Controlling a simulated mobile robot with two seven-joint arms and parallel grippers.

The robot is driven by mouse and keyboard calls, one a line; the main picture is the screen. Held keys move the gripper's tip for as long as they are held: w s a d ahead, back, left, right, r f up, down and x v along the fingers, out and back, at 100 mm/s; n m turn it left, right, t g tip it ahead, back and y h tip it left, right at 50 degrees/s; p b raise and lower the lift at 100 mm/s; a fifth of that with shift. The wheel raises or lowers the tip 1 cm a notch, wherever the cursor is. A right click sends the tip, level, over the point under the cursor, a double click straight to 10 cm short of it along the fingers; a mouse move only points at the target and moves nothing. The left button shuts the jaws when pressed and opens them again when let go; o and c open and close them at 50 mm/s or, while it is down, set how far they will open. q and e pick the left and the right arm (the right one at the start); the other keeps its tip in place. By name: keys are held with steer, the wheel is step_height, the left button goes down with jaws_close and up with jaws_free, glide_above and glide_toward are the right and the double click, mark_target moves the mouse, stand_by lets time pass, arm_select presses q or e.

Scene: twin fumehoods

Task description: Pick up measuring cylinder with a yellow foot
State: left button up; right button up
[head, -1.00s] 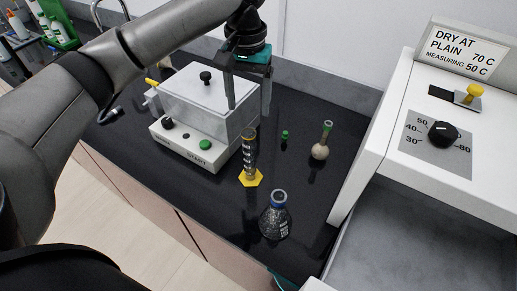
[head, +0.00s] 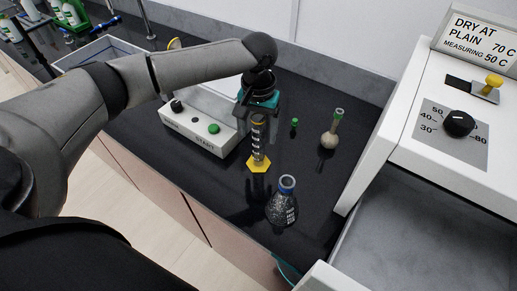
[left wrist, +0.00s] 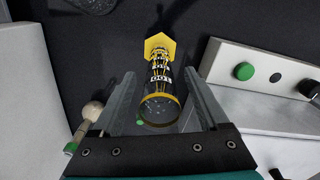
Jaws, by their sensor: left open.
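The measuring cylinder (head: 258,145) stands upright on the black bench, with a yellow hexagonal foot (head: 259,163) and a yellow ring near its top. My left gripper (head: 259,122) points down at its upper part. In the left wrist view the cylinder (left wrist: 160,85) lies between the two fingers of my open left gripper (left wrist: 158,98), with dark gaps on both sides and its rim toward the palm. The fingers do not appear closed on it. My right gripper is not in view.
A flask with a blue rim (head: 282,203) stands just in front of the cylinder. A round-bottomed flask with a green top (head: 329,137) and a small green item (head: 294,122) are to the right. A white START device (head: 205,140) is close on the left. A white oven (head: 400,150) borders the right.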

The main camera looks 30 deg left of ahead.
arm_select(q)
steer(key=shift+f, duration=0.55)
jaws_close()
stand_by(0.5)
